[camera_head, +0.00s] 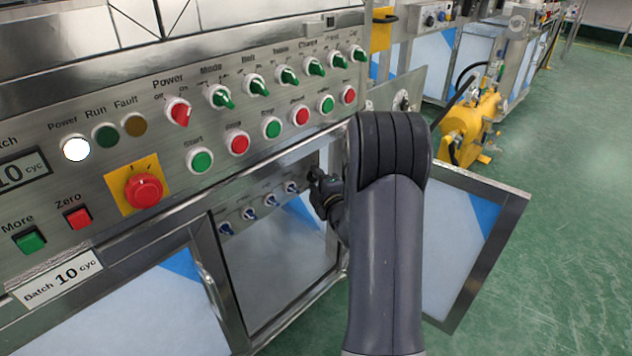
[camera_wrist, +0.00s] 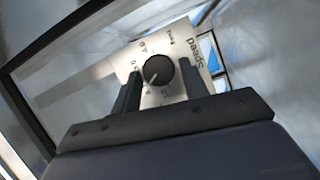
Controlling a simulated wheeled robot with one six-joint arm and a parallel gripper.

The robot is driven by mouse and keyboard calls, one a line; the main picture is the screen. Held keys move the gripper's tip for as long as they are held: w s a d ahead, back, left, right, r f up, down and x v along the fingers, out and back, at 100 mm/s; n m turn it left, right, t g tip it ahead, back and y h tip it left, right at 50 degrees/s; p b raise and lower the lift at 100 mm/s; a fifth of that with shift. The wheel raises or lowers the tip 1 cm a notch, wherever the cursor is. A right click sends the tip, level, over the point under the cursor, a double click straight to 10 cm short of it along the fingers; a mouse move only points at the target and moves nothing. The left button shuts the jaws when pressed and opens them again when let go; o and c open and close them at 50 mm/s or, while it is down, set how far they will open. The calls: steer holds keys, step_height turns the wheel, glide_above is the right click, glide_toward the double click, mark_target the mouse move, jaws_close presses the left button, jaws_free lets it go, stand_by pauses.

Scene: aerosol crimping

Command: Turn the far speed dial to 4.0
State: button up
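In the wrist view a round black dial (camera_wrist: 157,71) with a white pointer line sits on a light plate (camera_wrist: 180,48) marked "Speed". The pointer lies toward the lower left of the picture; the scale figures are too small to read surely. My gripper (camera_wrist: 160,76) is open, with one dark finger on each side of the dial in the picture. No finger contact is clear. In the head view my gripper (camera_head: 324,190) is at the open cabinet bay, partly behind my arm. The Speed dial cannot be made out in that view.
An upper panel (camera_head: 220,125) carries several switches and buttons above the bay. Small blue knobs (camera_head: 270,200) line the bay's inside. An open framed door (camera_head: 470,245) stands right of my arm. A yellow machine (camera_head: 468,125) stands behind. The green floor at right is clear.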

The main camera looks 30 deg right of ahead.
steer(key=c, duration=0.7)
steer(key=shift+r, duration=0.1)
steer(key=m+p, duration=0.1)
steer(key=m+g+p, duration=0.1)
steer(key=m+p, duration=0.1)
steer(key=shift+r, duration=0.35)
steer(key=m+g+y+p, duration=0.1)
steer(key=m+p, duration=0.1)
steer(key=p, duration=0.1)
steer(key=m+g+y+p, duration=0.1)
steer(key=m+p, duration=0.1)
steer(key=p, duration=0.2)
steer(key=m+y+p, duration=0.1)
steer(key=m+p, duration=0.1)
steer(key=p, duration=0.2)
steer(key=shift+w+d+r+g, duration=0.1)
steer(key=shift+d+g, duration=0.25)
steer(key=shift+g, duration=0.05)
steer(key=shift+p, duration=0.4)
